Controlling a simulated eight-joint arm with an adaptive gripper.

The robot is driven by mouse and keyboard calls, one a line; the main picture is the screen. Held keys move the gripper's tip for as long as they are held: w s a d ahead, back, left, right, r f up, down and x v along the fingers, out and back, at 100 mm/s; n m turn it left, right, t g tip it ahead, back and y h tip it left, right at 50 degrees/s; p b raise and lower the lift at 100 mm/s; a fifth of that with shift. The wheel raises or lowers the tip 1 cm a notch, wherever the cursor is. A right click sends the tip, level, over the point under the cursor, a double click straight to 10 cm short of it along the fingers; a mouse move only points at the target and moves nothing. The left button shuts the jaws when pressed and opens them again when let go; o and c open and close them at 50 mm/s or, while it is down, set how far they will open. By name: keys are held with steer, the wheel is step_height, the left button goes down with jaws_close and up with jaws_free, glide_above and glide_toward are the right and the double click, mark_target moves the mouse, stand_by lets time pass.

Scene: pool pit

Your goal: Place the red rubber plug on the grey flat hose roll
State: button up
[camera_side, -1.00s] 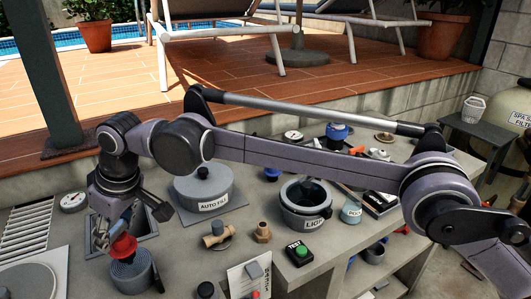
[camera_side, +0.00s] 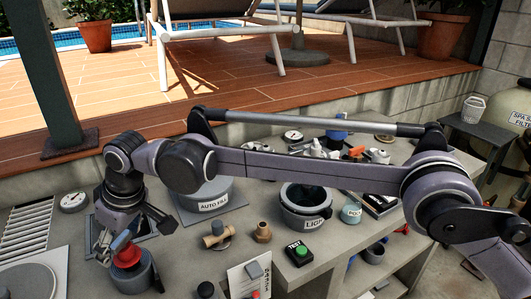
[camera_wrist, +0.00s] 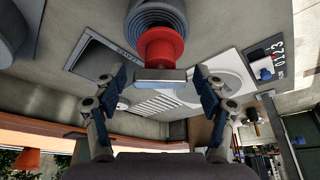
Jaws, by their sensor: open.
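The red rubber plug (camera_side: 127,256) sits on top of the grey flat hose roll (camera_side: 135,278) at the lower left of the side view. In the wrist view the plug (camera_wrist: 162,48) lies against the ribbed roll (camera_wrist: 158,14); the exact contact is hard to see. My gripper (camera_side: 116,243) is low beside and above the plug. In the wrist view my gripper (camera_wrist: 162,80) has its fingers spread apart, one on each side, with clear gaps to the plug. Part of the plug's top is hidden by a finger in the side view.
The AUTO FILL lid (camera_side: 208,191), a brass tee fitting (camera_side: 216,237), the LIGHT pot (camera_side: 306,205) and the green TEST button (camera_side: 301,250) stand to the right. A round gauge (camera_side: 73,201) and a slatted grate (camera_side: 34,228) lie to the left. An open square recess (camera_wrist: 95,58) is near the roll.

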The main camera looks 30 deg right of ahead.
steer(key=v, duration=1.2)
steer(key=s+d+r+m+t+h, duration=0.15)
steer(key=d+m, duration=0.25)
steer(key=d, duration=2.4)
steer(key=s+d+f+m+t+h, duration=0.1)
steer(key=s+d+f+m, duration=0.1)
steer(key=s+d+f, duration=0.4)
steer(key=s+d+f+m+t, duration=0.1)
steer(key=s+d+f+m, duration=0.2)
steer(key=s+d+f, duration=0.4)
steer(key=s+d, duration=0.3)
steer(key=d, duration=0.3)
steer(key=shift+d+h, duration=0.35)
